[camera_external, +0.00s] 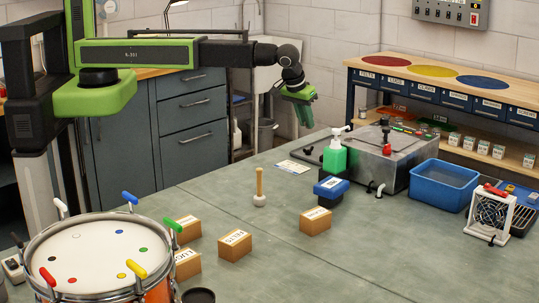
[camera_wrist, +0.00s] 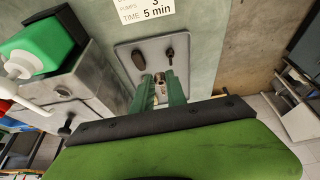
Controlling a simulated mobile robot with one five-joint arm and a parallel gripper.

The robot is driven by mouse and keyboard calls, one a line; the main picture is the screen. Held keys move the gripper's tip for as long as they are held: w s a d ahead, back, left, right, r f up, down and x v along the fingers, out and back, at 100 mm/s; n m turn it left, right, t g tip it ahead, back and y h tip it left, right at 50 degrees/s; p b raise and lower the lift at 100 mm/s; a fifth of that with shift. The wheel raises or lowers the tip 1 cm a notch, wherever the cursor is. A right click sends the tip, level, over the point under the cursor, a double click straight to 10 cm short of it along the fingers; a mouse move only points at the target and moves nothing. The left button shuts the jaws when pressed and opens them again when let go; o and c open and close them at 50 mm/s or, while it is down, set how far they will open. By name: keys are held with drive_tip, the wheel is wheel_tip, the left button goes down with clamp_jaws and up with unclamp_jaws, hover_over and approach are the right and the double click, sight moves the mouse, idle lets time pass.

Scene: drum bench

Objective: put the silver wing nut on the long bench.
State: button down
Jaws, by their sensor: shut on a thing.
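My gripper (camera_external: 306,120) hangs above the far edge of the long grey-green bench (camera_external: 365,245). In the wrist view its two green fingers (camera_wrist: 160,88) are shut on a small silvery piece (camera_wrist: 159,78), which I take to be the silver wing nut. Most of it is hidden between the fingers. Under the fingers lies a flat grey tray (camera_wrist: 127,54) with two dark items (camera_wrist: 139,59) on it. The nut is too small to make out in the external view.
A green bottle (camera_external: 334,157) and a metal sink unit (camera_external: 368,165) stand right of the tray. A blue basin (camera_external: 442,187) is further right. A drum (camera_external: 88,245), small boxes (camera_external: 235,244) and a wooden-handled mallet (camera_external: 260,190) stand on the bench. Its front middle is clear.

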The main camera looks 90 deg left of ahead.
drive_tip(key=s+d+m+t+h, duration=0.1)
drive_tip(key=s+d+m, duration=0.4)
drive_tip(key=s+d, duration=3.55)
drive_tip(key=b, duration=0.7)
hover_over(207, 214)
drive_tip(key=s, duration=0.1)
drive_tip(key=f, duration=0.7)
drive_tip(key=shift+s+d+f, duration=0.1)
drive_tip(key=shift+s+d, duration=0.05)
drive_tip(key=shift+d, duration=0.2)
wheel_tip(207, 214, down, 4)
drive_tip(key=b, duration=0.4)
drive_tip(key=shift+f+b, duration=0.2)
drive_tip(key=shift+b, duration=0.1)
drive_tip(key=c, duration=1.3)
unclamp_jaws()
drive_tip(key=shift+r, duration=0.1)
drive_tip(key=shift+c, duration=0.2)
